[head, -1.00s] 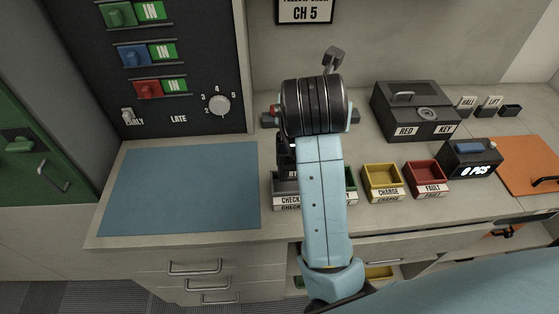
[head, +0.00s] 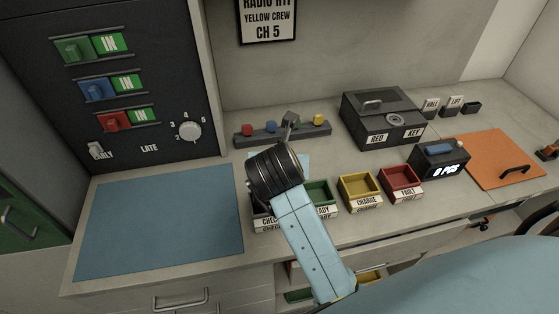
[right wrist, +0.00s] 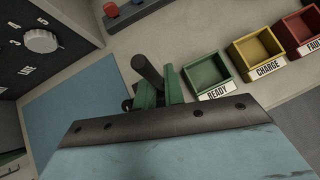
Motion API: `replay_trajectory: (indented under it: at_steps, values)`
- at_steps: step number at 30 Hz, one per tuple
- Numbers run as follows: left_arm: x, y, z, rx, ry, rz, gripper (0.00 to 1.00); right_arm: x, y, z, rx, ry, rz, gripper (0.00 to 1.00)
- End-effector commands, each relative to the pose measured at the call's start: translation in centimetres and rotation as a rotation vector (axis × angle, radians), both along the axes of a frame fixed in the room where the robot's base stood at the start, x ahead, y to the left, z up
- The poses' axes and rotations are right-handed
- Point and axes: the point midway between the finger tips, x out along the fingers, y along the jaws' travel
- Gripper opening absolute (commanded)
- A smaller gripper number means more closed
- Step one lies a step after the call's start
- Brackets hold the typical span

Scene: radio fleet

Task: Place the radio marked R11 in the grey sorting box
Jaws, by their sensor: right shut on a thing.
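The grey sorting box (head: 256,211), with a label starting CHECK, stands at the left of the row of boxes in the head view. My right wrist and forearm cover much of it. In the right wrist view my right gripper (right wrist: 156,90) has its green fingers shut on a radio. The radio's thick dark antenna (right wrist: 148,70) sticks up between the fingers; its body is mostly hidden and its marking cannot be read. The gripper is near the grey box, left of the green box; the exact height is unclear. My left gripper is out of view.
The green READY box (head: 321,194), yellow CHARGE box (head: 361,187) and red FAULT box (head: 401,180) stand to the right. A blue mat (head: 160,222) lies left. A rail with coloured knobs (head: 272,133) and a dark key box (head: 383,119) are behind.

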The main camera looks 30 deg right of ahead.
Motion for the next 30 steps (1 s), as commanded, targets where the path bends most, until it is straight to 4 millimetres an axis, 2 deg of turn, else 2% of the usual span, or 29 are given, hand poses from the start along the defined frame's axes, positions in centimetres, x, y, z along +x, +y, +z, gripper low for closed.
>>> replay_trajectory:
  at_steps: [9, 10, 15, 23, 30]
  values:
    - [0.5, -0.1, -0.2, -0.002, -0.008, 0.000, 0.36, 0.1, 0.1, -0.2, 0.002, -0.004, 0.001, 0.00]
    - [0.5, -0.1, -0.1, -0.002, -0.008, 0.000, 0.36, 0.0, 0.0, -0.2, 0.002, -0.001, 0.001, 0.13]
    - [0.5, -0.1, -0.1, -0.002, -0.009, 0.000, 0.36, 0.0, 0.0, -0.2, 0.001, -0.002, 0.000, 0.32]
    - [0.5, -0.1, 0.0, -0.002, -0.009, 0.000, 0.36, 0.0, 0.0, -0.1, 0.000, -0.001, 0.001, 0.32]
    - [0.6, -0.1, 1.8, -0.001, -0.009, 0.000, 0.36, -0.5, 1.0, 1.9, 0.003, -0.001, 0.006, 0.32]
